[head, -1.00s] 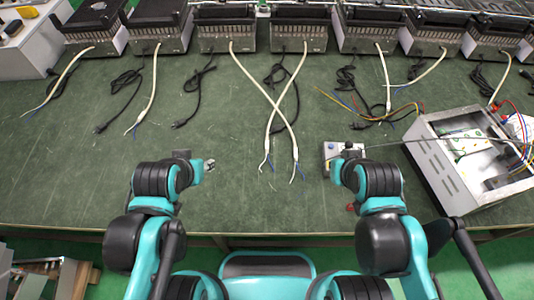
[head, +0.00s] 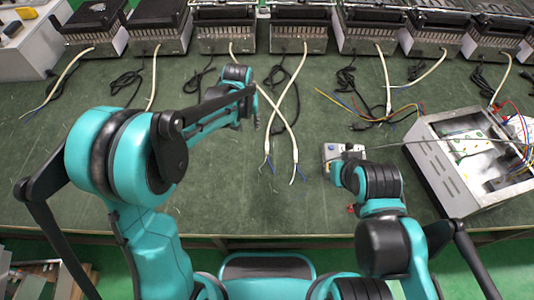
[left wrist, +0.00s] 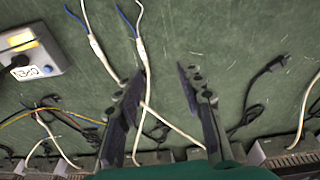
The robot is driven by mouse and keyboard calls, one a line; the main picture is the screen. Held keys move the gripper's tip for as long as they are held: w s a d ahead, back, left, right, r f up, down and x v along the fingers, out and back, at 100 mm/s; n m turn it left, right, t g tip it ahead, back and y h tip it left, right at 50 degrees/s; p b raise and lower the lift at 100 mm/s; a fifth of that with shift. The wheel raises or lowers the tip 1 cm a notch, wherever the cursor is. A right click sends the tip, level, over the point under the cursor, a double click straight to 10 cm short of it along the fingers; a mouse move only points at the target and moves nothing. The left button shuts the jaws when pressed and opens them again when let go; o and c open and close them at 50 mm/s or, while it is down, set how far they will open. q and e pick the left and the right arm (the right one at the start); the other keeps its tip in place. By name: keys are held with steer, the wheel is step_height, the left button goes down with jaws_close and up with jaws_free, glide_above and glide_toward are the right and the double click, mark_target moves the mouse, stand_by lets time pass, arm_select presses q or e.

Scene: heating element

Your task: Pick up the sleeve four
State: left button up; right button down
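Two white sleeves with blue wire ends cross on the green table. Sleeve four, counted from the left, runs from the fourth heater down to the left-hand end of the crossing (head: 268,145). In the left wrist view, the same sleeve (left wrist: 141,60) passes close beside the left-hand finger and partly behind it. My left gripper (left wrist: 157,78) is open and empty above the table, fingers spread. In the head view it (head: 256,118) is small and partly hidden by my arm, near the crossing. My right gripper (head: 345,158) is beside the control box; its fingers are unclear.
The other crossing sleeve (left wrist: 95,45) lies close by. A grey control box (head: 330,152) stands to the right, with an open metal case (head: 435,165) farther right. Heaters (head: 298,38) line the back edge, with black cords (head: 348,80) in front.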

arm_select(q)
steer(key=w+d+f+g, duration=0.1)
steer(key=w+d+f, duration=0.1)
steer(key=f, duration=0.4)
steer(key=w+d+f+g, duration=0.1)
steer(key=w+d+f, duration=0.15)
steer(key=f, duration=0.35)
steer(key=b, duration=0.1)
glide_above(267, 152)
steer(key=f, duration=0.4)
steer(key=shift+a+f, duration=0.35)
steer(key=shift+f, duration=0.05)
steer(key=f+b, duration=0.2)
steer(key=f, duration=0.1)
steer(key=f+b, duration=0.1)
steer(key=f, duration=0.1)
steer(key=shift+d+f, duration=0.15)
steer(key=shift+d, duration=0.2)
steer(key=shift+c, duration=0.6)
jaws_close()
